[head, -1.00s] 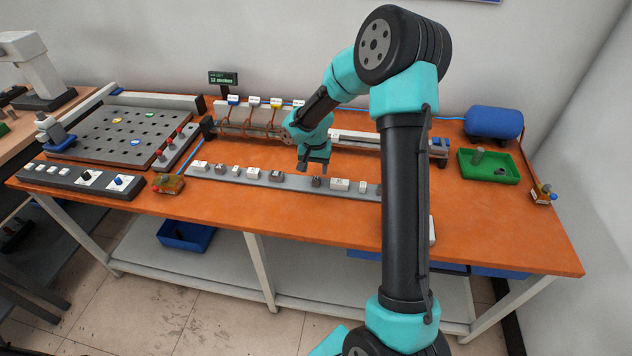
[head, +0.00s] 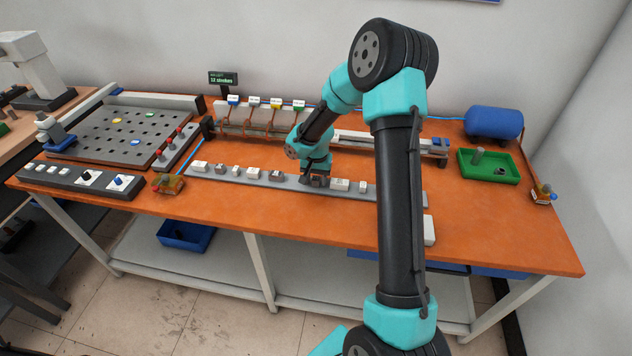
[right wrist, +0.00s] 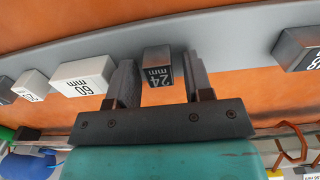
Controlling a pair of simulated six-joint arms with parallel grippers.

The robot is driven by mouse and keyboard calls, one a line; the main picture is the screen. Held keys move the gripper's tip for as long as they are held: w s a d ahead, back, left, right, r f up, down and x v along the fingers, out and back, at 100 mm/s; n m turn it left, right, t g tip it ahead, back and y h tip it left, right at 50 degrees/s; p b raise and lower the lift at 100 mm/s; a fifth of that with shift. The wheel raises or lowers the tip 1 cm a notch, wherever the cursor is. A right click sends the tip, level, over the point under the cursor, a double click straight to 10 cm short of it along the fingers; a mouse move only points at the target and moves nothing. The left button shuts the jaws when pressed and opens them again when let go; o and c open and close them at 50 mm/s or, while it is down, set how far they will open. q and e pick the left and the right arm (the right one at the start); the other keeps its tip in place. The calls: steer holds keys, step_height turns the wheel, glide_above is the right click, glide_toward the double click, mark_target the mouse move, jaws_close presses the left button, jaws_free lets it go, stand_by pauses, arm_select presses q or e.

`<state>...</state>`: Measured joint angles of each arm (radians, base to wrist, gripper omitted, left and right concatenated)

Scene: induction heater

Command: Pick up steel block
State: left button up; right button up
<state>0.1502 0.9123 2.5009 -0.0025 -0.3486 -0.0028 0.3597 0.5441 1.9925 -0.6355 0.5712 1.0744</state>
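A dark grey steel block marked 24 mm (right wrist: 158,72) sits on the grey rail (head: 230,178) along the front of the orange bench. My right gripper (head: 316,181) is down at the rail over this block. In the right wrist view, its two fingers (right wrist: 160,82) stand on either side of the block, open, with gaps showing between fingers and block. In the head view the gripper largely hides the block. My left gripper is not in view.
A white block marked 60 mm (right wrist: 83,75) sits close beside one finger on the rail. Another dark block (right wrist: 297,48) is farther along the other side. A green tray (head: 490,172) stands at the right. A rear fixture with coloured tags (head: 255,104) lies behind the rail.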

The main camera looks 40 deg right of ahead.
mark_target(316, 179)
jaws_close()
stand_by(0.3)
steer(key=shift+r, duration=1.25)
steer(key=shift+s+a+r, duration=0.3)
steer(key=shift+r, duration=0.3)
steer(key=s+a, duration=0.3)
steer(key=s+a+r, duration=0.1)
steer(key=s+a, duration=0.6)
steer(key=s, duration=0.1)
steer(key=shift+a+r, duration=0.15)
steer(key=shift+r, duration=0.05)
